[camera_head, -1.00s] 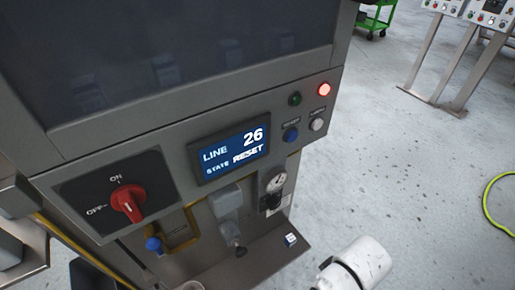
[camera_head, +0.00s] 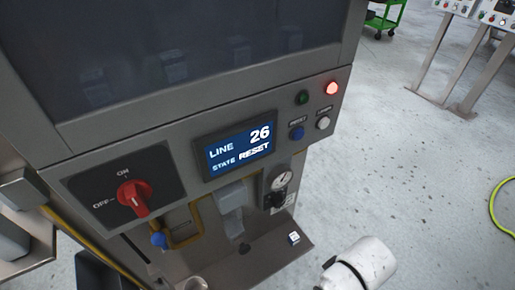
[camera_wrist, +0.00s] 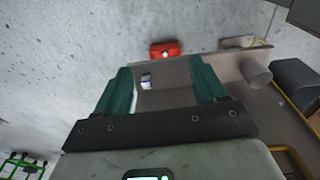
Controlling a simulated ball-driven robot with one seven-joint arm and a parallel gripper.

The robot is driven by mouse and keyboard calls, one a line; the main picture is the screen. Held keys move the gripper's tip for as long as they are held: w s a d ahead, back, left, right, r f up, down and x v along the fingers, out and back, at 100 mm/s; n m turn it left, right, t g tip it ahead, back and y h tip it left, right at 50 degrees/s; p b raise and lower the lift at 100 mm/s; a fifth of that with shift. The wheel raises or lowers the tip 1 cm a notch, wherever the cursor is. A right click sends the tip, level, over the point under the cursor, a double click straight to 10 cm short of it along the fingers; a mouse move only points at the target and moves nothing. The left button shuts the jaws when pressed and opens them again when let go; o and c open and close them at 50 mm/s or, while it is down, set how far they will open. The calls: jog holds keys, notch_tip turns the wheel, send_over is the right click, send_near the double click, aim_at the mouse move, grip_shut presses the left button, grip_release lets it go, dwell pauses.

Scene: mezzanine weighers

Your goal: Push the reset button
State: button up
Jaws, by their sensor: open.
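In the head view, a blue button (camera_head: 296,133) and a white button (camera_head: 323,122) sit side by side on the machine's grey front panel, each under a small label too blurred to read surely. Above them are a dark green lamp (camera_head: 302,98) and a lit red lamp (camera_head: 331,88). A display (camera_head: 237,147) reads LINE 26, STATE RESET. My gripper (camera_wrist: 163,76) shows only in the wrist view, its two green fingers apart with nothing held. It points down over the machine's lower shelf; I cannot make out the buttons there.
A red rotary switch (camera_head: 134,197) is at the panel's left. Below are a round gauge (camera_head: 283,181), a shelf with a small white-and-blue block (camera_head: 294,237), and a blue knob (camera_head: 158,240). Open concrete floor lies right, with a yellow-green hose (camera_head: 497,215) and a green cart (camera_head: 384,17).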

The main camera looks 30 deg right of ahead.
grip_shut()
dwell(0.4)
dwell(0.9)
